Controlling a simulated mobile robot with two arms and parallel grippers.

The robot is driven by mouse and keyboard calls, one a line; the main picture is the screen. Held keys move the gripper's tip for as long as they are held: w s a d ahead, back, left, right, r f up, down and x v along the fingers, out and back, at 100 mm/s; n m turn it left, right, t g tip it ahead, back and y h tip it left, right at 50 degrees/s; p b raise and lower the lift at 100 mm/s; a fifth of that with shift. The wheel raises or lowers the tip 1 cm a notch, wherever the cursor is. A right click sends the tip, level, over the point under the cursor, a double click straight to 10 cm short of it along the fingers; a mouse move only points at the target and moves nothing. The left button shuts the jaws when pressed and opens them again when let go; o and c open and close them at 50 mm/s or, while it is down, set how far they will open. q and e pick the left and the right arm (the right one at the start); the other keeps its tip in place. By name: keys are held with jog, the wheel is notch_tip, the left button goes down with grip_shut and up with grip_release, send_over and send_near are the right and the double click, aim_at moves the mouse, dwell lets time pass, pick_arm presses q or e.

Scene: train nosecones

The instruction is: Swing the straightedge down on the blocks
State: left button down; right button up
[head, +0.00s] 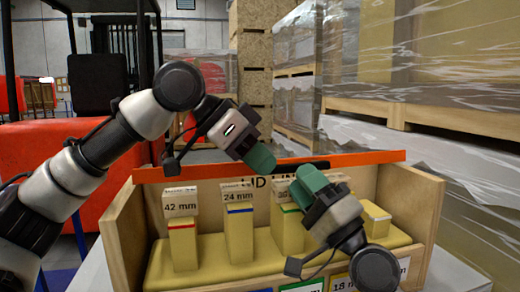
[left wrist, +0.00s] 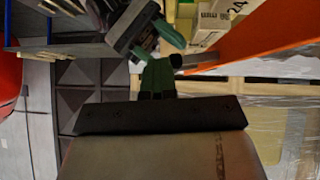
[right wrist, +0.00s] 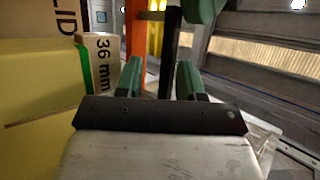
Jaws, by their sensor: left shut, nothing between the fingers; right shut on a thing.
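The orange straightedge (head: 170,173) spans the open wooden box (head: 118,230), passing behind both grippers in the head view. Yellow blocks with printed tops stand in the box: a red-striped 42 mm block (head: 182,240), a blue-striped 24 mm block (head: 239,235), a green-striped block (head: 288,230) partly hidden by my right gripper, and a short one (head: 376,220) at right. My right gripper (head: 312,178) is shut on a dark bar (right wrist: 172,50), which seems to be the straightedge's handle. My left gripper (head: 262,160) is shut and empty, close to the right fingers.
Coloured size labels, including 18 mm (head: 345,283), line the box front. "LID LINE" is printed on the box's back wall, partly covered. Wrapped pallets (head: 450,70) stand behind and right. A red forklift (head: 60,150) is at left.

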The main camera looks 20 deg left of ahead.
jog(key=shift+o, duration=1.1)
jog(key=shift+w+a+f, duration=0.2)
jog(key=shift+w+f, duration=0.05)
jog(key=shift+f, duration=0.15)
jog(key=shift+r, duration=0.1)
jog(key=shift+d, duration=0.1)
